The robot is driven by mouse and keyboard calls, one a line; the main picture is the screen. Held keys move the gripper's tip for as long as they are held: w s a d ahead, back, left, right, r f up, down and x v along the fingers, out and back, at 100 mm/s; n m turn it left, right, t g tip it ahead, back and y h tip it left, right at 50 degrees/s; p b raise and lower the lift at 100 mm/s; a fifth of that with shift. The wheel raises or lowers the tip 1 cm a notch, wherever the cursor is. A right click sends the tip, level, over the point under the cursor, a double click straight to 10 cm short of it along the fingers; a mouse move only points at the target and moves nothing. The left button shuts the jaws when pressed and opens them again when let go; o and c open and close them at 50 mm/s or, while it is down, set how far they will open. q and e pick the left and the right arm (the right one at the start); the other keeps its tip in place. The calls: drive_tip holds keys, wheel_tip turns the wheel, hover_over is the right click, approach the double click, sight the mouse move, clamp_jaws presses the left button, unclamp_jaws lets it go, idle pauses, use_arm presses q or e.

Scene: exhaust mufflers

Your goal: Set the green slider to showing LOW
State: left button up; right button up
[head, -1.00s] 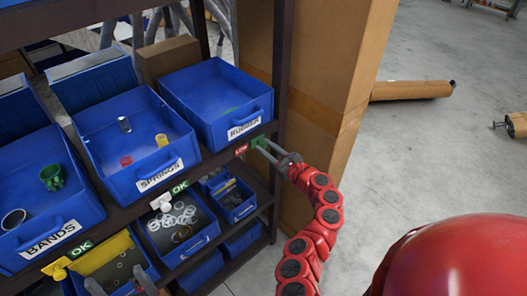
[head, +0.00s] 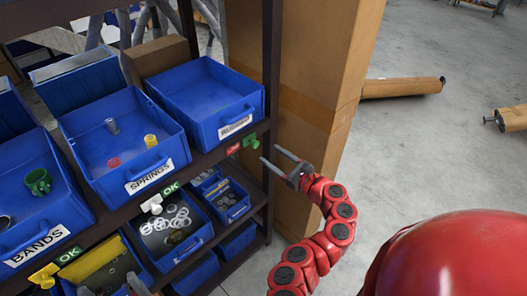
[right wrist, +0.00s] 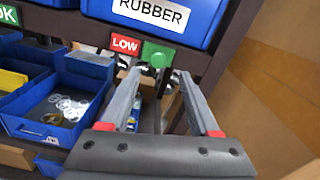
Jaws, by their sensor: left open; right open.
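The green slider (head: 250,140) is on the shelf edge below the RUBBER bin, just right of a red label reading LOW (head: 233,149). My left gripper (head: 108,288) is open at the lower left edge, partly cut off.
The RUBBER bin (head: 205,100) stands above the slider. The SPRINGS bin's white slider (head: 152,204) and the BANDS bin's yellow slider (head: 45,275) each sit beside green OK labels. A tall cardboard box (head: 310,100) stands right of the shelf post.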

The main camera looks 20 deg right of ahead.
drive_tip(key=b+v, duration=0.1)
drive_tip(key=v, duration=1)
drive_tip(key=shift+w, duration=0.1)
